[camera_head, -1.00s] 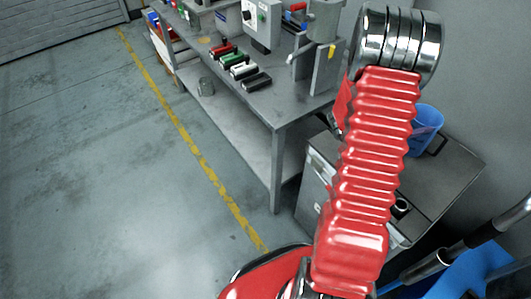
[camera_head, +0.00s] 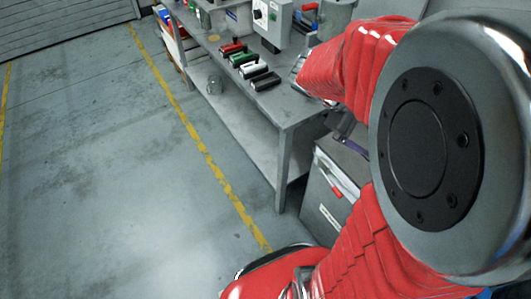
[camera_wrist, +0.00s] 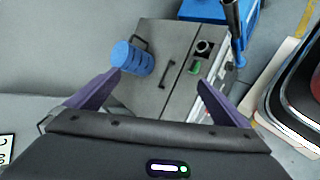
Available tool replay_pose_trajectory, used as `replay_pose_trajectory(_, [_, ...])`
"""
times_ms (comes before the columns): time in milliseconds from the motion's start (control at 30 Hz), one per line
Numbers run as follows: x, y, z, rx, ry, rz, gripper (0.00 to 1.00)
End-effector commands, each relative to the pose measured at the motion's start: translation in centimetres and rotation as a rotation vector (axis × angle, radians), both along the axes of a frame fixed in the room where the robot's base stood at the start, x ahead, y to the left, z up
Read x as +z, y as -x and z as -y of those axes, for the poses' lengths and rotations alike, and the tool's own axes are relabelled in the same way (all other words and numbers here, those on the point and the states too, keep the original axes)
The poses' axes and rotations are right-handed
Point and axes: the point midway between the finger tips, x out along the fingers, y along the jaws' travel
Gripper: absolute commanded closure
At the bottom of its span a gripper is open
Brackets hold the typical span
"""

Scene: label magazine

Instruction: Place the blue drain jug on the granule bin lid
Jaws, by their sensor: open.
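The blue drain jug (camera_wrist: 132,58) with a dark handle shows in the wrist view, at the left part of the grey granule bin lid (camera_wrist: 160,96). I cannot tell whether its base rests fully on the lid. My gripper (camera_wrist: 160,78) is open and empty, with its purple fingers spread wide. The left fingertip appears close to the jug's lower left side; I cannot tell if they touch. The right fingertip is over the right part of the bin top. In the head view my arm hides the jug and most of the bin (camera_head: 328,200).
A grey workbench (camera_head: 285,108) carries several red, green, white and black items and a control box (camera_head: 272,22). A blue object (camera_wrist: 205,10) with a dark pole stands beyond the bin. The floor left of the yellow line (camera_head: 205,150) is clear.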

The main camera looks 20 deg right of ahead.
Motion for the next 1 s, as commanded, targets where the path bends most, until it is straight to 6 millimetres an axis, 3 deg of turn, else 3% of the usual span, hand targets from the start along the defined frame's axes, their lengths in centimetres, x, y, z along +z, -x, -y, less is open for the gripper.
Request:
replay_pose_trajectory(467, [0.9,-0.3,-14.9,-0.054,-0.369,0.439,0.0])
replay_pose_trajectory(800, [2.9,0.1,-25.6,-0.074,-0.695,0.704,0.0])
replay_pose_trajectory(1000, [4.1,0.5,-29.5,-0.084,-0.831,0.788,0.0])
